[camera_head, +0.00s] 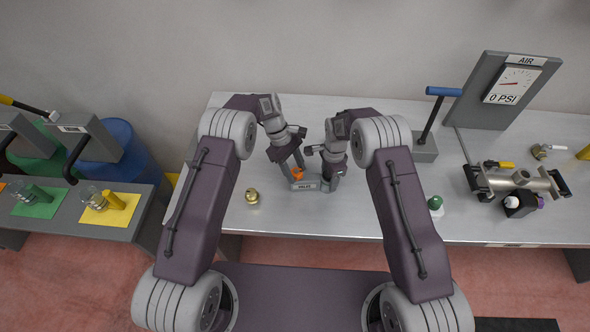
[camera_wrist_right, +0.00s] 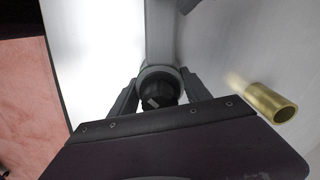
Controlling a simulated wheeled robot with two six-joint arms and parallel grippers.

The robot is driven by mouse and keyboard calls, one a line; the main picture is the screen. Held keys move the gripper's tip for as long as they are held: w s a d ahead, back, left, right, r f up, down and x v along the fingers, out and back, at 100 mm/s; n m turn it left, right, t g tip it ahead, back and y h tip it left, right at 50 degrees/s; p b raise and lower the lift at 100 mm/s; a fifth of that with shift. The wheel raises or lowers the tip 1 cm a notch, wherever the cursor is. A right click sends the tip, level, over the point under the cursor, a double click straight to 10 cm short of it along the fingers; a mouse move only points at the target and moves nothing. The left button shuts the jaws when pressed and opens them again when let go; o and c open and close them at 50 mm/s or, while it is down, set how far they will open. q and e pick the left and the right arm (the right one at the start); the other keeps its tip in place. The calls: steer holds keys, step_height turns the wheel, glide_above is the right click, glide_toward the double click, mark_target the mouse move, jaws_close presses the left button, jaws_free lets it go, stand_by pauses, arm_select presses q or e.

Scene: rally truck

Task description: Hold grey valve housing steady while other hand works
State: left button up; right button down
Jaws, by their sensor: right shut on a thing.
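The grey valve housing (camera_head: 326,184) stands near the front of the table beside a small block labelled like "VALVE" (camera_head: 305,187). My right gripper (camera_head: 332,174) is shut on the housing from above. In the right wrist view the fingers of my right gripper (camera_wrist_right: 160,97) sit on both sides of a round grey body with a dark centre (camera_wrist_right: 158,85). My left gripper (camera_head: 292,169) is just left of it, pointing down, its fingers by an orange part (camera_head: 298,174). Whether it grips that part is too small to tell.
A brass fitting (camera_head: 252,196) stands left of the grippers; a brass tube (camera_wrist_right: 272,103) shows in the right wrist view. A blue-handled lever (camera_head: 428,135), gauge panel (camera_head: 508,84) and metal pipe assembly (camera_head: 515,182) stand to the right. A green-topped piece (camera_head: 436,203) is near the front edge.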

arm_select(q)
jaws_close()
steer(key=m+g+y, duration=0.1)
steer(key=m, duration=0.2)
steer(key=shift+w, duration=0.1)
steer(key=shift+d+m+y, duration=0.1)
steer(key=shift+m+y, duration=0.3)
steer(key=shift+m, duration=1)
steer(key=shift+g, duration=0.3)
steer(key=o, duration=0.5)
jaws_free()
